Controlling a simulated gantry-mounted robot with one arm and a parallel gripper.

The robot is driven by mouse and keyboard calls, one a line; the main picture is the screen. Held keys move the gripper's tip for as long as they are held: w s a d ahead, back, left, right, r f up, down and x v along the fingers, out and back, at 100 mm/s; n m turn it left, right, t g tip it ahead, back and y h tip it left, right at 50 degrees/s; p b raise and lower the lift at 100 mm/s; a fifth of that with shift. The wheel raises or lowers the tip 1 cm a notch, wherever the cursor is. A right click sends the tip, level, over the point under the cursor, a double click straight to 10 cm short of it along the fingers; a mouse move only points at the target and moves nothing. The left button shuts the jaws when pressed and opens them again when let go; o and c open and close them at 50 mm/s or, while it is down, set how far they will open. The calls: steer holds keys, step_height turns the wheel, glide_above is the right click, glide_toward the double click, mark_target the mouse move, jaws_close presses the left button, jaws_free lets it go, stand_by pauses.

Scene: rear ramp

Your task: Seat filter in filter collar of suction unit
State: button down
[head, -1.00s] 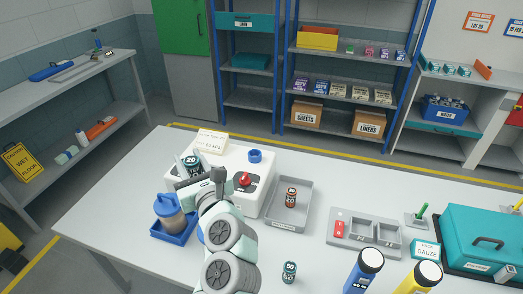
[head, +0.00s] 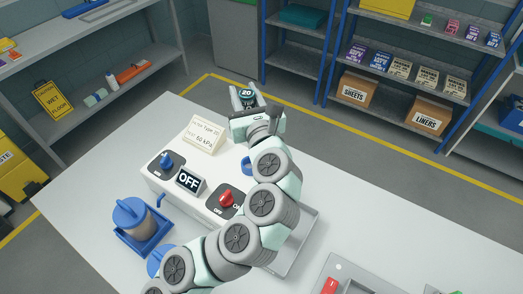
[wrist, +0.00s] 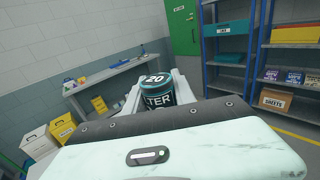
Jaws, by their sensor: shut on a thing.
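My gripper (head: 246,104) is shut on a dark filter (head: 246,92) with a teal band and the number 20 on its end. The filter also shows between the pale fingers in the wrist view (wrist: 157,93). The white suction unit (head: 185,207) stands on the table below, with a blue knob, a red knob and a display reading OFF. Its blue filter collar (head: 247,165) is mostly hidden behind my arm. The gripper and filter appear above the unit's back right, clear of the collar. A sign (head: 204,134) on the unit reads type 20, 50 kPa.
A blue stand with a lidded canister (head: 132,217) stands at the unit's front left. A grey tray (head: 304,240) lies to the right, partly behind my arm. A grey panel with a red switch (head: 329,286) is at the bottom edge. The table's left part is bare.

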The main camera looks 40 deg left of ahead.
steer(key=shift+a+f+b, duration=0.1)
steer(key=shift+f+b, duration=2.2)
steer(key=shift+f, duration=7.75)
steer(key=c, duration=1.5)
jaws_free()
steer(key=shift+o, duration=1)
steer(key=shift+s+f, duration=0.15)
steer(key=shift+s, duration=0.1)
steer(key=shift+o, duration=1.3)
steer(key=shift+w+r, duration=0.1)
steer(key=shift+r, duration=0.15)
steer(key=p+v, duration=0.1)
steer(key=v, duration=1.1)
